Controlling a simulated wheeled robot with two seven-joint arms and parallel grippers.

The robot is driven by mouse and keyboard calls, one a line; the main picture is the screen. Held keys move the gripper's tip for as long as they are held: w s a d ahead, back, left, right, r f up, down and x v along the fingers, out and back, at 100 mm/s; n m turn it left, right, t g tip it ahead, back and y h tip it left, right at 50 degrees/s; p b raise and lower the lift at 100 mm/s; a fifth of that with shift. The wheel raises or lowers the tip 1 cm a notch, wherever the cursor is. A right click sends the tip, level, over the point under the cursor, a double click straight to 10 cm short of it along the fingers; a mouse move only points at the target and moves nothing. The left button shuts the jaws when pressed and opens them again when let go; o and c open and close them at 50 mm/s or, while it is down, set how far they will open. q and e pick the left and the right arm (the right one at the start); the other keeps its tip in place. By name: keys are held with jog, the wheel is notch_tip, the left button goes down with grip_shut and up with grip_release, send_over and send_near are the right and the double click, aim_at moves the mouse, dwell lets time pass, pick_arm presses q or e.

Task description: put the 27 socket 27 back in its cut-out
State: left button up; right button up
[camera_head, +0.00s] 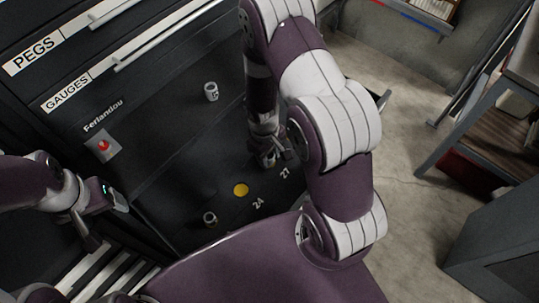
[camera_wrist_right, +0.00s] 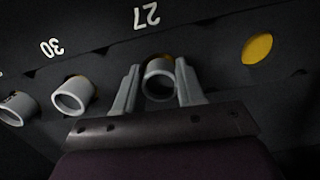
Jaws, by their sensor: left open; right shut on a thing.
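The 27 socket (camera_wrist_right: 159,82) is a grey ring between the fingers of my right gripper (camera_wrist_right: 158,90) in the right wrist view. It is at the cut-out beside the printed 27 (camera_wrist_right: 146,16), with a sliver of yellow showing at its upper edge. I cannot tell whether it is seated or just above.
An empty yellow cut-out (camera_head: 240,190) is by the 24 label (camera_head: 258,203). One socket (camera_head: 211,91) stands farther back in the dark drawer, another (camera_head: 210,219) nearer. Beside the held socket is a socket by the 30 (camera_wrist_right: 73,95). A dark bench (camera_head: 500,120) stands right.

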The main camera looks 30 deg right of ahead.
jog(key=o, duration=1.1)
jog(key=shift+s+f, duration=0.6)
jog(key=shift+s, duration=0.05)
jog(key=shift+o, duration=0.6)
jog(key=r, duration=0.1)
jog(key=w+r, duration=0.1)
jog(key=r, duration=0.1)
jog(key=w+r, duration=0.1)
jog(key=r, duration=0.1)
jog(key=shift+a+r, duration=0.1)
jog(key=shift+r, duration=0.15)
pick_arm(q)
jog(key=shift+w+d+f, duration=0.1)
jog(key=shift+w, duration=0.3)
pick_arm(e)
notch_tip(320, 180, up, 8)
jog(key=shift+w+a+r, duration=0.15)
jog(key=shift+w, duration=0.1)
